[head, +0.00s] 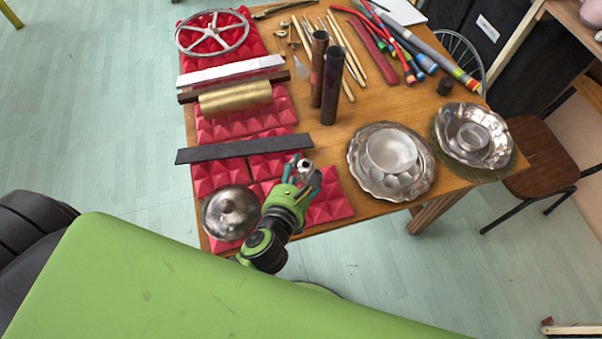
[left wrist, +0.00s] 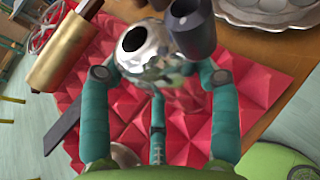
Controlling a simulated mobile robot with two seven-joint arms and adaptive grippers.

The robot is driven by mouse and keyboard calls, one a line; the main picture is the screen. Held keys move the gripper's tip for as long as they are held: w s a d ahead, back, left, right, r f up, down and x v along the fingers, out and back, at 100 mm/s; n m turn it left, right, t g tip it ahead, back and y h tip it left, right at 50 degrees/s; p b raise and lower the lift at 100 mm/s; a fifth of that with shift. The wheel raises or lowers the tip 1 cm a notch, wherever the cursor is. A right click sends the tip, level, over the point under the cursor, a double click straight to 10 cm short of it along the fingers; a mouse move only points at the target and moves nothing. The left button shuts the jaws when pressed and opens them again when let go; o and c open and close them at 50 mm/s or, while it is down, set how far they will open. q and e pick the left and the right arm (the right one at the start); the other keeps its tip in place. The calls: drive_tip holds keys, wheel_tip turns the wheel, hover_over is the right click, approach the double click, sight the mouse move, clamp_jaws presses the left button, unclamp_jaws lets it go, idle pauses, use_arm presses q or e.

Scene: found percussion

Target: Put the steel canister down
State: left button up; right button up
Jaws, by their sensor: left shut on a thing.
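The steel canister (left wrist: 146,48) is a small shiny cylinder with a dark round opening, seen from above in the left wrist view. In the head view only its bright top (head: 306,166) shows between the fingers. My left gripper (head: 304,174) is shut on it, with teal fingers around its sides; the fingers also show in the left wrist view (left wrist: 158,85). The canister is over the red pyramid foam (head: 330,204) near the table's front edge. Its base is hidden, so I cannot tell whether it touches the foam. My right gripper is not in view.
A domed metal lid (head: 231,212) lies left of the gripper, and a dark bar (head: 243,149) lies behind it. Two dark tubes (head: 331,95) stand upright further back. A silver platter with a bowl (head: 365,180) is to the right. Bare wood (head: 330,150) shows between.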

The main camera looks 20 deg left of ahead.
use_arm(q)
drive_tip(key=shift+f, duration=0.1)
drive_tip(key=o, duration=1.2)
drive_tip(key=shift+r+b+v, duration=0.2)
drive_tip(key=shift+b+v, duration=0.7)
drive_tip(key=shift+v, duration=5.2)
drive_tip(key=shift+f, duration=0.1)
